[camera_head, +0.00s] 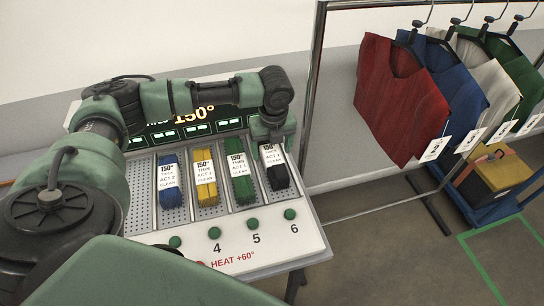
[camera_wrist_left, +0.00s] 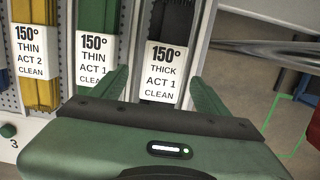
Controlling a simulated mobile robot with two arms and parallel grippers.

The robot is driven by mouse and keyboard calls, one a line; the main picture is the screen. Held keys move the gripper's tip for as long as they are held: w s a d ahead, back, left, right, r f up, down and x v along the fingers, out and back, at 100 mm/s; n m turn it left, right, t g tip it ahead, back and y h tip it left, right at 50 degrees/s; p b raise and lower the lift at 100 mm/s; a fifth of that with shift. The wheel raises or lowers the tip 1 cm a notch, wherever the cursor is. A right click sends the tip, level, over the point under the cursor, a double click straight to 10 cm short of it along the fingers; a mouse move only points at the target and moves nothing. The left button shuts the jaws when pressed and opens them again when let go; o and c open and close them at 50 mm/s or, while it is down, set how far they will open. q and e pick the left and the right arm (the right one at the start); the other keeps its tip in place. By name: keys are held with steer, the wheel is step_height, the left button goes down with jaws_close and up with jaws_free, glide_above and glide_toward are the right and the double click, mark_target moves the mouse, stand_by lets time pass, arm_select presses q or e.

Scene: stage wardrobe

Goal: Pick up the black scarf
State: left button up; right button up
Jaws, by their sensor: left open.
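The black scarf (camera_head: 278,177) is a folded bundle with a white band reading 150°, THICK, ACT 1, CLEAN. It lies in the rightmost visible slot of the perforated panel (camera_head: 140,205), above button 6. My left gripper (camera_head: 272,140) is over the far end of this slot in the head view. In the left wrist view the black scarf (camera_wrist_left: 172,25) stands between the two open fingers of the left gripper (camera_wrist_left: 160,90), with nothing clamped. Whether the fingers are level with it or above it I cannot tell. My right gripper is not in view.
Blue (camera_head: 170,190), yellow (camera_head: 205,182) and green (camera_head: 239,178) scarves lie in neighbouring slots, the green one closest. A metal garment rack with red (camera_head: 400,95), blue, grey and green shirts stands to the right. Beyond it is a blue cart (camera_head: 505,205) with boxes.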

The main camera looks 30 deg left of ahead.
mark_target(272, 154)
arm_select(q)
steer(key=f, duration=0.3)
steer(key=shift+w+a, duration=0.15)
steer(key=shift+w, duration=0.15)
steer(key=shift+f, duration=0.4)
steer(key=c, duration=1.5)
steer(key=shift+c, duration=0.4)
steer(key=shift+r, duration=0.1)
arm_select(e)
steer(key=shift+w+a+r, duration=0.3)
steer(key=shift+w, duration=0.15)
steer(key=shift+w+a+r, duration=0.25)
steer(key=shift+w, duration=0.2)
arm_select(q)
steer(key=shift+r, duration=0.1)
